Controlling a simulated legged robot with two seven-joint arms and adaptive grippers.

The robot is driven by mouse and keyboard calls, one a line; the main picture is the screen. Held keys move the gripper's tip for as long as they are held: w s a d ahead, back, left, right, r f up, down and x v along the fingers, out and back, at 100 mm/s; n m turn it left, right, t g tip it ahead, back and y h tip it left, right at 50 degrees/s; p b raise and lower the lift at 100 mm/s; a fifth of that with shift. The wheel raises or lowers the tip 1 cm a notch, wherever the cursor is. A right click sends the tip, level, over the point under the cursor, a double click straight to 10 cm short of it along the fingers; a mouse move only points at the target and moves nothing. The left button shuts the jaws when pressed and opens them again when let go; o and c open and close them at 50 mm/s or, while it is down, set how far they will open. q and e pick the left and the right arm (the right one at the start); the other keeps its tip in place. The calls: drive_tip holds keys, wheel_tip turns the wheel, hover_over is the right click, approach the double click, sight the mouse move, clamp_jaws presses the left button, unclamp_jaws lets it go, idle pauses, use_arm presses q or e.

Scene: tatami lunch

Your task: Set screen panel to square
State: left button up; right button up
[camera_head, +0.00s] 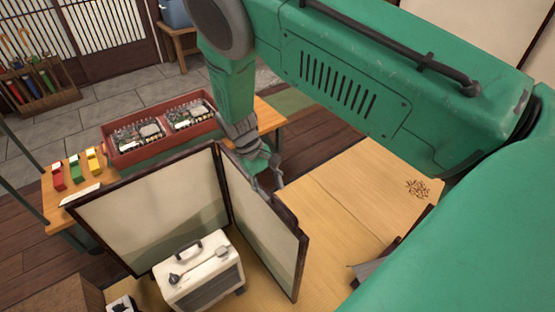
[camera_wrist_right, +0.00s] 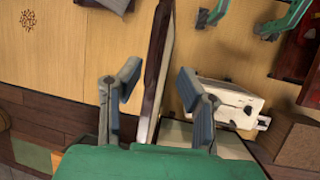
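My right gripper (camera_head: 268,172) is at the top of the right panel, near the fold. In the right wrist view, its two fingers (camera_wrist_right: 158,92) are apart, with a dark panel edge (camera_wrist_right: 158,60) between them; contact is unclear. Green and grey parts at that view's upper right may be my left gripper; its state is unclear.
A white case (camera_head: 200,272) stands in front of the panels.

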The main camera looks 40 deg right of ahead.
drive_tip(key=shift+v, duration=2.6)
drive_tip(key=shift+w, duration=0.1)
drive_tip(key=t, duration=0.1)
approach(305, 239)
drive_tip(key=w, duration=0.2)
drive_tip(key=w+d+f, duration=0.1)
drive_tip(key=w, duration=0.1)
drive_tip(key=shift+d+f, duration=0.1)
drive_tip(key=shift+t, duration=0.5)
drive_tip(key=s+f, duration=0.1)
drive_tip(key=s, duration=0.1)
drive_tip(key=s+f, duration=0.1)
drive_tip(key=s, duration=0.1)
drive_tip(key=s+f, duration=0.1)
drive_tip(key=s, duration=0.2)
drive_tip(key=shift+d+f, duration=0.2)
drive_tip(key=shift+f, duration=0.2)
drive_tip(key=s+a+r+t+y, duration=0.1)
drive_tip(key=s+a, duration=0.1)
drive_tip(key=s, duration=0.3)
drive_tip(key=s+a+n+t, duration=0.1)
drive_tip(key=s+a+t, duration=0.1)
drive_tip(key=s, duration=0.4)
drive_tip(key=shift+s+a+r+n+y, duration=0.2)
drive_tip(key=shift+a+r+n+y, duration=0.15)
drive_tip(key=shift+a, duration=0.2)
